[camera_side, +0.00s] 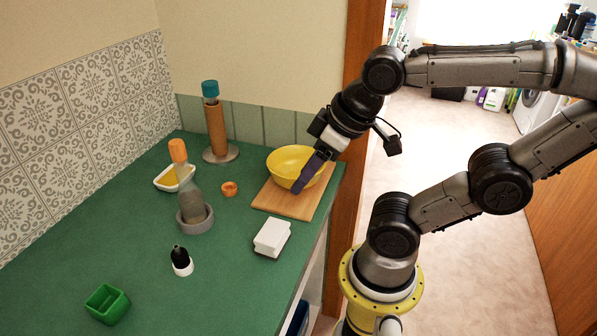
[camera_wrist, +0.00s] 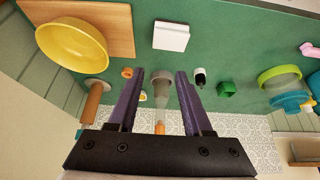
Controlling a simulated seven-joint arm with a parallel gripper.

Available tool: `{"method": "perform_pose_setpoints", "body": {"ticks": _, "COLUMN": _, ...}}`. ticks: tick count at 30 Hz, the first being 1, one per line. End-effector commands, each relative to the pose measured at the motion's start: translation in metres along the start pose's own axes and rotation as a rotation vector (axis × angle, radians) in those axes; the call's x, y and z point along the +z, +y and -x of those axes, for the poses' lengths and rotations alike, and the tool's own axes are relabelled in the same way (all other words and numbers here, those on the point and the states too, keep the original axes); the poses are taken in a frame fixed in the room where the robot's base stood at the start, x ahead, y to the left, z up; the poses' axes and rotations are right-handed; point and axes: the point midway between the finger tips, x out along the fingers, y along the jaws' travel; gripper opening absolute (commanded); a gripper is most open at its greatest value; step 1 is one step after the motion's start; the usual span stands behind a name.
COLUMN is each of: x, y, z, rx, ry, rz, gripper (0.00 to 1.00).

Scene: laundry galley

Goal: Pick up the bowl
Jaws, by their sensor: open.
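A yellow bowl (camera_side: 292,160) sits upright on a wooden board (camera_side: 284,202) at the back right of the green counter. My gripper (camera_side: 303,186) appears just in front of the bowl's right side in the side view and hides part of its wall; I cannot tell whether they touch. In the wrist view the bowl (camera_wrist: 72,46) lies at the upper left, outside the space between my fingers. There my gripper (camera_wrist: 159,75) shows its two purple fingers apart with nothing held between them. The bowl looks empty in the side view.
A white block (camera_side: 272,237) lies in front of the board. A small orange cup (camera_side: 229,189), a grey holder with a bottle (camera_side: 194,219), a paper-towel stand (camera_side: 217,130), a white dish (camera_side: 166,180), a black-and-white bottle (camera_side: 181,262) and a green box (camera_side: 107,303) stand around the counter.

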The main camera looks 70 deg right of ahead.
Motion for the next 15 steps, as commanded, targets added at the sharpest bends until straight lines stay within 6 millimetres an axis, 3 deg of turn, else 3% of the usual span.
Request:
{"method": "perform_pose_setpoints", "body": {"ticks": 3, "x": 0.0000, "y": 0.0000, "z": 0.0000, "rx": 0.000, "ry": 0.000, "rz": 0.000, "gripper": 0.50}}
{"method": "perform_pose_setpoints", "body": {"ticks": 5, "x": 0.0000, "y": 0.0000, "z": 0.0000, "rx": 0.000, "ry": 0.000, "rz": 0.000, "gripper": 0.59}}
{"method": "perform_pose_setpoints", "body": {"ticks": 15, "x": -0.0006, "y": -0.0003, "z": 0.0001, "rx": -0.001, "ry": 0.003, "rz": -0.039, "gripper": 0.59}}
